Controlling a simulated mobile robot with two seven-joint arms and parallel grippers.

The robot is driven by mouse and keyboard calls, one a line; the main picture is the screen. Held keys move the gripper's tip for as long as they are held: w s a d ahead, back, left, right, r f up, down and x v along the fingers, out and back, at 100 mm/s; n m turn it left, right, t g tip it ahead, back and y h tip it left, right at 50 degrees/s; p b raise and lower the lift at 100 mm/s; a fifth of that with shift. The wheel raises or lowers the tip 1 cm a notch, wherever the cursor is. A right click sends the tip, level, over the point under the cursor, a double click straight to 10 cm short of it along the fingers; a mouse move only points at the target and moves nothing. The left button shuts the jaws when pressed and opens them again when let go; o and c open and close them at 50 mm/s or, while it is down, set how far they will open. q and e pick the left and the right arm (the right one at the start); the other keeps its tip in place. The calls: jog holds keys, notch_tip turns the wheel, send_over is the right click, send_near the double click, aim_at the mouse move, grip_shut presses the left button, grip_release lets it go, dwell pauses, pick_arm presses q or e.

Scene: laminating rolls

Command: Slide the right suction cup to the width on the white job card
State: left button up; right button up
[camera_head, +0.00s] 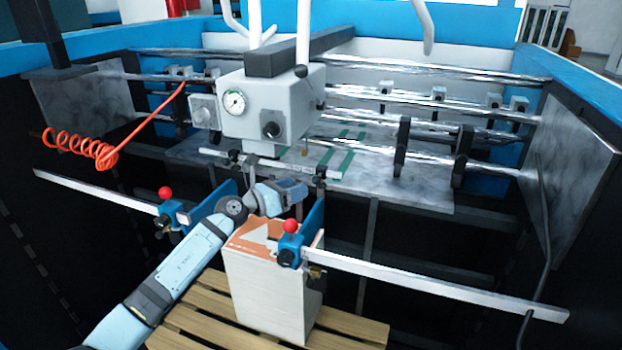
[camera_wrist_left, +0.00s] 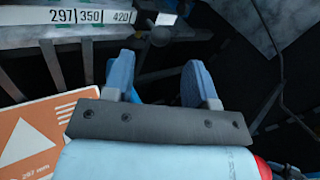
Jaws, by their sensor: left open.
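The crossbar (camera_head: 270,163) under the gauge box carries small dark holders; the right one (camera_head: 320,172), apparently the right suction cup, is near its right end. In the left wrist view a scale (camera_wrist_left: 85,15) reads 297, 350 and 420; a holder with a dark round part (camera_wrist_left: 160,34) is just right of 420. My left gripper (camera_head: 292,190) is open and empty, below and in front of the crossbar, apart from the holder. An orange sheet with a white triangle tops the paper stack (camera_head: 268,290); its print (camera_wrist_left: 38,170) appears to read 297 mm. I cannot single out a white card.
Two blue side guides with red knobs (camera_head: 290,226) (camera_head: 165,192) sit on a long metal rail (camera_head: 430,280) around my left arm. The gauge box (camera_head: 270,100) hangs above. An orange coiled hose (camera_head: 80,148) hangs at left. Wooden pallet slats (camera_head: 190,325) lie below.

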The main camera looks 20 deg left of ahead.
aim_at(319, 180)
pick_arm(q)
jog(key=x, duration=0.5)
jog(key=shift+w+d+p, duration=0.2)
jog(key=shift+w+p, duration=0.1)
